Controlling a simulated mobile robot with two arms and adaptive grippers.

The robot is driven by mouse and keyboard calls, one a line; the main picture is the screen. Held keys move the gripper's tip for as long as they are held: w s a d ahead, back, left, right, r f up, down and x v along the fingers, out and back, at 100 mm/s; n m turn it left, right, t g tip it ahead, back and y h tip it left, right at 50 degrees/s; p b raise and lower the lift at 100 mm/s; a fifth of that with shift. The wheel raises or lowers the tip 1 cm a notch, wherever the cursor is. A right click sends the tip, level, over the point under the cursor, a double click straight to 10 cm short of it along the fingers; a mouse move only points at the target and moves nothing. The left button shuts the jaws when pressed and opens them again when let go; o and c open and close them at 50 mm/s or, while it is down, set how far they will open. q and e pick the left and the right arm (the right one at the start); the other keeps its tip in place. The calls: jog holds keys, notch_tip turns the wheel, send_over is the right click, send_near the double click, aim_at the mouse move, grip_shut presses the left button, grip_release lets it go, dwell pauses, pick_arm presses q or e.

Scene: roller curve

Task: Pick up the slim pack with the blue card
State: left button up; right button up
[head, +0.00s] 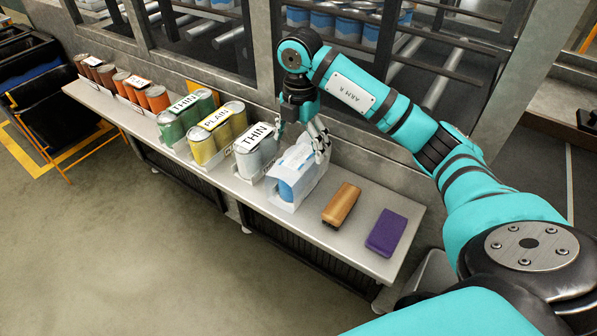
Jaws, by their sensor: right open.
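A white pack with blue on it (308,186) stands on the long grey shelf (250,197), right of the grey cans labelled THIN. It is the only blue pack I see on the shelf, and its top is partly hidden by my gripper. My right gripper (304,143) is open and points down over the back of this pack. Its fingers are at the pack's top; I cannot tell whether they touch it. My left gripper is not in view.
Left along the shelf stand packs of grey (255,152), yellow (217,133), green (187,115) and orange (142,93) cans. A brown block (341,204) and a purple block (387,233) lie to the right. A metal frame wall (215,88) with rollers rises close behind.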

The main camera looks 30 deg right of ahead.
aim_at(299, 157)
jog(key=shift+s+f, duration=0.1)
jog(key=shift+f, duration=0.3)
jog(key=f, duration=0.1)
jog(key=f+p, duration=0.1)
jog(key=f, duration=0.1)
jog(key=f+p, duration=0.1)
jog(key=shift+w+f, duration=0.25)
jog(key=shift+w, duration=0.05)
jog(key=shift+f, duration=0.25)
jog(key=c, duration=1)
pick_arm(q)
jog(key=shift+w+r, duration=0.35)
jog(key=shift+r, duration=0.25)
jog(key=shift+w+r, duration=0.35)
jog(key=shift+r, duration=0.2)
pick_arm(e)
jog(key=shift+r, duration=0.1)
jog(key=c, duration=0.8)
